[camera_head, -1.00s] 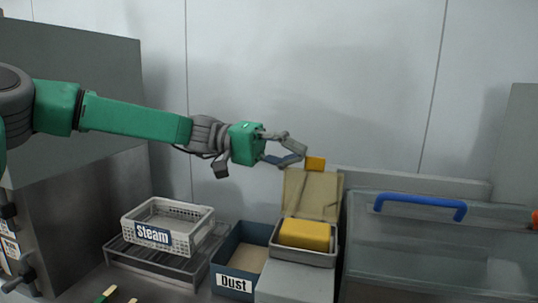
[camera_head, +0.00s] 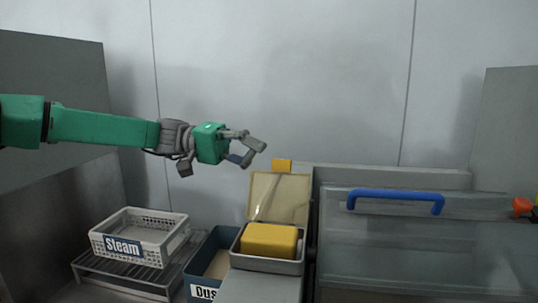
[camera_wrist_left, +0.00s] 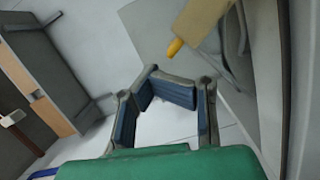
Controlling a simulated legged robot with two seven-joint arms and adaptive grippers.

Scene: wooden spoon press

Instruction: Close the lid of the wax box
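The wax box (camera_head: 268,264) is a grey box holding a yellow block (camera_head: 269,240). Its pale translucent lid (camera_head: 279,197) stands open, raised at the back of the box, with an orange tab (camera_head: 282,165) on its top edge. My left gripper (camera_head: 256,153) is open and empty, just left of and above the tab, with a small gap between them in the picture. In the left wrist view, the fingers (camera_wrist_left: 178,82) are apart, and the tab (camera_wrist_left: 175,47) and part of the tan lid (camera_wrist_left: 203,16) show beyond them. My right gripper is not in view.
A blue bin labelled Dust (camera_head: 196,268) stands left of the wax box. A white basket labelled Steam (camera_head: 180,238) sits on a metal rack further left. A clear cover with a blue handle (camera_head: 396,194) is at right. A grey wall stands behind.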

